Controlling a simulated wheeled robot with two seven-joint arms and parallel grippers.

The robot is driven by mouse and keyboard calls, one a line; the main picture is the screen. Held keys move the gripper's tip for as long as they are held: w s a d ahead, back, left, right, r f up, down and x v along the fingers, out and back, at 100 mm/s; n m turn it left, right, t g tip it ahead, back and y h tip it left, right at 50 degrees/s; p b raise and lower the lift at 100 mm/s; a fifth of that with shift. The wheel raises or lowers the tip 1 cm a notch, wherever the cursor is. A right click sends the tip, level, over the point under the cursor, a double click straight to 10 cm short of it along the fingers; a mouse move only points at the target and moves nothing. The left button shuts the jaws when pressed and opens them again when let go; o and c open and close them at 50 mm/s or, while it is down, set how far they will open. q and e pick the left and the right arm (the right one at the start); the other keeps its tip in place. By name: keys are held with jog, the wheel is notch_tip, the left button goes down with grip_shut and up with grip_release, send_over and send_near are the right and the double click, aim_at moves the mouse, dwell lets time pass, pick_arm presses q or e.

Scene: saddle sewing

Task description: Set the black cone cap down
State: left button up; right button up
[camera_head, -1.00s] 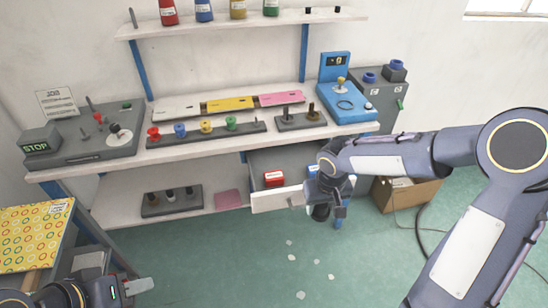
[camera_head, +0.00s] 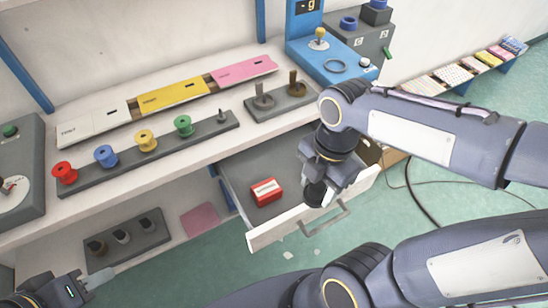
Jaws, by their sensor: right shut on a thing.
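My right gripper (camera_head: 318,180) is over the front part of an open drawer, pointing down. It is shut on a small dark round piece, which looks like the black cone cap (camera_head: 314,195). The jaws partly hide the cap. It overlaps the drawer's front wall (camera_head: 283,229) in the picture; I cannot tell its height above it. A grey holder (camera_head: 155,238) on the lower shelf carries several small dark and grey pieces. My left gripper (camera_head: 92,279) is at the lower left, below that shelf, and its jaw opening is unclear.
A red box (camera_head: 266,191) lies in the drawer (camera_head: 238,186). A pink sheet (camera_head: 200,220) lies on the lower shelf.

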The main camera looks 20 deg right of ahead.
jog(key=w+f, duration=0.3)
jog(key=w, duration=0.1)
jog(key=w+d+f, duration=0.1)
jog(key=w+f, duration=0.2)
jog(key=w, duration=0.1)
jog(key=w+f, duration=0.3)
jog(key=w, duration=0.2)
jog(key=shift+w+d+f+b, duration=0.1)
jog(key=shift+d+f+b, duration=0.1)
jog(key=shift+d+b, duration=0.2)
jog(key=shift+w+f, duration=0.2)
jog(key=shift+f, duration=1.6)
jog(key=shift+f+b, duration=0.15)
jog(key=shift+b, duration=0.25)
jog(key=o, duration=1)
jog(key=shift+o, duration=0.2)
